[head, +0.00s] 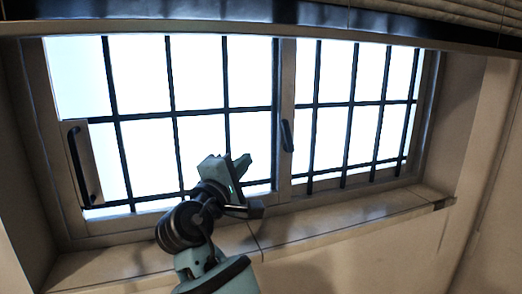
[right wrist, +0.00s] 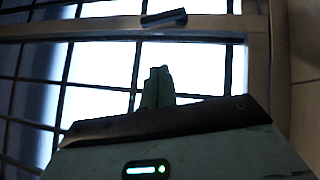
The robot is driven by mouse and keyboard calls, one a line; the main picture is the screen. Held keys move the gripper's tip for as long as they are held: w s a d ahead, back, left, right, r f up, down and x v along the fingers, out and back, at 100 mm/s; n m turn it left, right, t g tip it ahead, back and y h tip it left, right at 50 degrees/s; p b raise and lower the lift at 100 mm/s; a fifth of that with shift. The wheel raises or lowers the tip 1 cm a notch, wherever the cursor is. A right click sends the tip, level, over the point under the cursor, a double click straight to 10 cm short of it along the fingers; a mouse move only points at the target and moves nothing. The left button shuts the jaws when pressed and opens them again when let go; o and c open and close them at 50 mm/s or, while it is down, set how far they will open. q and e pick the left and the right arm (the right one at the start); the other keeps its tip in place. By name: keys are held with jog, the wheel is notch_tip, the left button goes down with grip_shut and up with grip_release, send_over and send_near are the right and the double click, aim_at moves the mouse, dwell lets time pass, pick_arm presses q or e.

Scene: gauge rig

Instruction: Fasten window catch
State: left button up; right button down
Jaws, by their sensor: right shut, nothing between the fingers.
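The window catch (head: 287,136) is a short dark handle on the middle upright of the window frame, standing nearly upright in the head view. In the right wrist view the catch (right wrist: 164,17) lies across the frame near the top edge. My right gripper (head: 243,163) is shut and empty, below and to the left of the catch in the head view. In the right wrist view the gripper's fingers (right wrist: 157,86) point toward the catch, with a clear gap between them. My left gripper is not in view.
A long dark pull handle (head: 83,166) is on the left side of the window frame. Dark bars (head: 170,90) cross both bright panes. A tiled sill (head: 340,217) runs below the window, and a blind (head: 440,22) hangs above.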

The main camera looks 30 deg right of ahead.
aim_at(284, 131)
pick_arm(q)
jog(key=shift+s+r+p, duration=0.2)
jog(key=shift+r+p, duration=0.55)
jog(key=shift+p, duration=0.15)
pick_arm(e)
jog(key=s+d+x, duration=0.1)
jog(key=s+x, duration=0.1)
jog(key=x, duration=1)
jog(key=shift+s+d+r, duration=0.2)
jog(key=shift+d+r, duration=0.05)
jog(key=shift+d, duration=0.05)
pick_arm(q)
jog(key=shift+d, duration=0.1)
